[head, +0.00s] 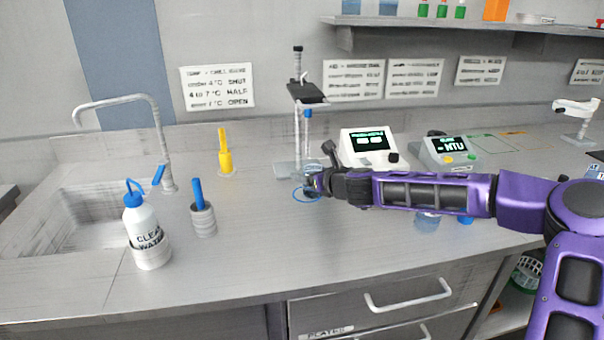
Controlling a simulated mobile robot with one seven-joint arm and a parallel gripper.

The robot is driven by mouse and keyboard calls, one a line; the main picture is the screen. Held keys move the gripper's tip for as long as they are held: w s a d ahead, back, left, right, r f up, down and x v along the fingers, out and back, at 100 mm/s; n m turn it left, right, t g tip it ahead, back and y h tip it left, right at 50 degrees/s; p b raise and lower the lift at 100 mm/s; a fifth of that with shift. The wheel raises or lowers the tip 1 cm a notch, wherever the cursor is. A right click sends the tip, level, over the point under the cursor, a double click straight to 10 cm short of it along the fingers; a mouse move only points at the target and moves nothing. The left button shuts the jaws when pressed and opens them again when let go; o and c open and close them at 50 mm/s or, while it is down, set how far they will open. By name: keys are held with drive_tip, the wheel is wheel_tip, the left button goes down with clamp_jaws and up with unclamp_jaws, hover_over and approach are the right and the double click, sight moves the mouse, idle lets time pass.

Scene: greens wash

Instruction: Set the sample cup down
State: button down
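My gripper (314,184) is at the middle of the counter, in front of the base of a stand (307,92). A pale, clear shape (312,166) shows right beside the fingers and may be the sample cup. It is too small and too covered by the gripper for me to tell whether the fingers hold it or whether it touches the counter. A blue ring mark (299,195) lies on the counter just under the gripper. A clear bluish container (427,222) stands below my forearm, partly hidden by it.
Two meters with screens, a white one (366,147) and a grey one (449,152), stand behind my arm. A yellow holder (226,162), a grey holder with a blue handle (203,218), a wash bottle (143,222) and the sink (95,220) are left. The counter's front middle is clear.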

drive_tip(key=shift+w+a, duration=0.45)
drive_tip(key=shift+w, duration=0.15)
drive_tip(key=shift+w+a, duration=0.4)
drive_tip(key=shift+w, duration=0.2)
drive_tip(key=shift+w+a+f, duration=0.1)
drive_tip(key=shift+w+a, duration=0.05)
drive_tip(key=shift+w, duration=0.05)
drive_tip(key=shift+f, duration=0.65)
drive_tip(key=shift+f+b, duration=0.2)
drive_tip(key=shift+b, duration=0.1)
unclamp_jaws()
